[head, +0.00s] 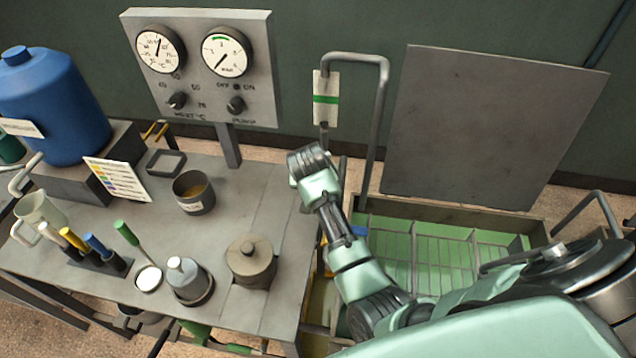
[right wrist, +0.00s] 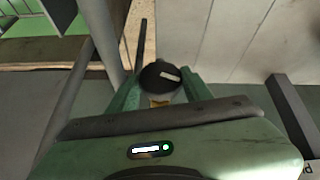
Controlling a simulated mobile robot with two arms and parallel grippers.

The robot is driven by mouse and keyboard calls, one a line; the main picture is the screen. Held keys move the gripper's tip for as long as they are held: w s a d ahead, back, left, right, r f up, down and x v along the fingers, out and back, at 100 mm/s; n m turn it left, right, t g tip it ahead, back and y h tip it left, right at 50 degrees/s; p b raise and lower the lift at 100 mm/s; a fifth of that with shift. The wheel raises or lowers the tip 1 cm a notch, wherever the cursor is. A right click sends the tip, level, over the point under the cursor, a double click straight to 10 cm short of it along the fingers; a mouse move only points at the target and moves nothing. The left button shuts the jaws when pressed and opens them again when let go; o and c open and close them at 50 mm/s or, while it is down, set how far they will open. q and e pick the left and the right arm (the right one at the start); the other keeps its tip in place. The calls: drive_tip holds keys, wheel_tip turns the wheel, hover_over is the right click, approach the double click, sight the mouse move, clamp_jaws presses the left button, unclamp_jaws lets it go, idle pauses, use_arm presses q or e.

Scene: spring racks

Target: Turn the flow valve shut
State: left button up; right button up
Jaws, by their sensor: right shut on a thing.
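The flow valve shows in the right wrist view as a dark round knob (right wrist: 160,74) with a white pointer mark, on a pale stem. My right gripper (right wrist: 160,92) is shut on it, with one green finger on each side. In the head view my right gripper (head: 314,165) is at the upright pipe, just below a white tag with a green band (head: 326,98). The hand hides the valve there. My left gripper is not in view.
A bent grey pipe (head: 384,90) rises beside an open tank with green contents (head: 430,250) and a raised lid (head: 490,125). Left of my arm, a workbench (head: 120,245) holds pots, tools and a blue drum (head: 60,100). A gauge panel (head: 205,75) stands behind it.

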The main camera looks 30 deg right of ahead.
drive_tip(key=shift+r, duration=0.15)
drive_tip(key=o, duration=1.4)
drive_tip(key=shift+w, duration=0.1)
drive_tip(key=shift+c, duration=0.2)
drive_tip(key=shift+f, duration=0.2)
drive_tip(key=shift+r, duration=0.1)
